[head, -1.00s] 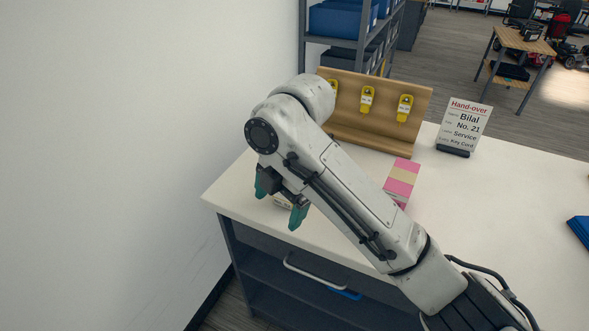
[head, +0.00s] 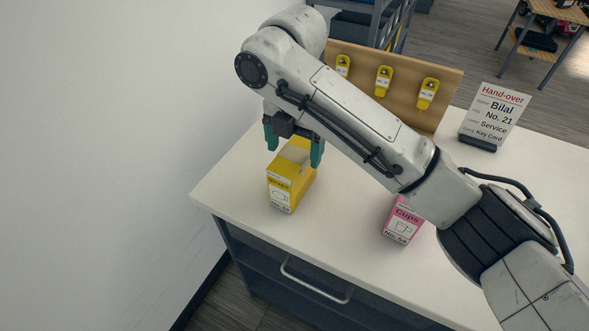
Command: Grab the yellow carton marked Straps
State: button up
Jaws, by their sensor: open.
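The yellow carton (head: 291,178) stands upright on the white counter (head: 345,238), near its left end. Its front label reads Straps, with a small drawing below. My gripper (head: 294,152) is open, with teal fingers pointing down. In the picture one finger is at the carton's upper left and the other at its upper right. I cannot tell whether either finger touches it. Nothing is held.
A pink carton marked Cups (head: 402,224) stands to the right, partly behind my arm. A wooden board with yellow key tags (head: 384,82) stands at the back. A Hand-over sign (head: 494,115) stands at the right. A wall (head: 110,150) is on the left.

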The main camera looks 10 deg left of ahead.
notch_tip(320, 180, down, 6)
jog(key=shift+s+f+p, duration=0.15)
jog(key=shift+f+p, duration=0.1)
jog(key=shift+p, duration=0.4)
jog(key=c, duration=1.2)
jog(key=shift+r, duration=0.1)
